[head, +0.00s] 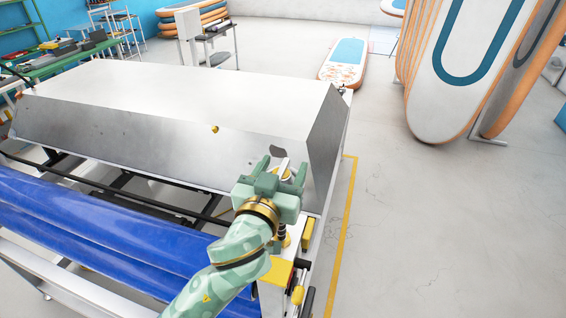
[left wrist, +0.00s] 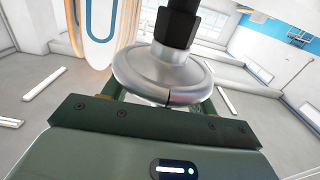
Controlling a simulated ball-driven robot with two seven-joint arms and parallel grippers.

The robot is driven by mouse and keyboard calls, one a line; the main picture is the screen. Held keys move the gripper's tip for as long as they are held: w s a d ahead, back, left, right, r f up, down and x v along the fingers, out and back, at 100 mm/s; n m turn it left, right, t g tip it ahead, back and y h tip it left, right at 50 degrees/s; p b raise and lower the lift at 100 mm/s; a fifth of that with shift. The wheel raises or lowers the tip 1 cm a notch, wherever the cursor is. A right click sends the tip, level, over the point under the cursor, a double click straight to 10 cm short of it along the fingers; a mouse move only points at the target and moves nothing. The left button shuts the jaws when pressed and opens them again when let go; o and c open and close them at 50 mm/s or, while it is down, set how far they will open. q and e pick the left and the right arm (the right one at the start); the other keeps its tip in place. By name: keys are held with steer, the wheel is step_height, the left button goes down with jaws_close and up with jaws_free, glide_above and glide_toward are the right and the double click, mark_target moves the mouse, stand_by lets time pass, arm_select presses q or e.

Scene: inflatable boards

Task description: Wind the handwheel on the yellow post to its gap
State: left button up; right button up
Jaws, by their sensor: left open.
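My left gripper (head: 283,168) is open, over the near right corner of the machine in the head view. A pale metal part shows between its fingers there, mostly hidden by the gripper. In the left wrist view the handwheel is a silver round disc (left wrist: 135,72) with a black hub above it. It lies close in front of the gripper's dark green palm, with parts of the fingers at its sides. A thin dark slit shows at its near rim. Yellow parts (head: 278,272) sit below my wrist in the head view; the post itself is largely hidden. My right gripper is out of view.
A long metal housing (head: 200,90) stands beyond my gripper. Blue rolled material (head: 100,235) lies at the left. A yellow floor line (head: 345,215) runs along the right.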

arm_select(q)
steer(key=shift+s, duration=0.15)
steer(key=shift+s+r, duration=0.1)
steer(key=shift+c, duration=0.9)
steer(key=shift+a, duration=0.1)
steer(key=c, duration=0.8)
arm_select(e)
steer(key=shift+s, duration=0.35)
arm_select(q)
steer(key=shift+h, duration=0.3)
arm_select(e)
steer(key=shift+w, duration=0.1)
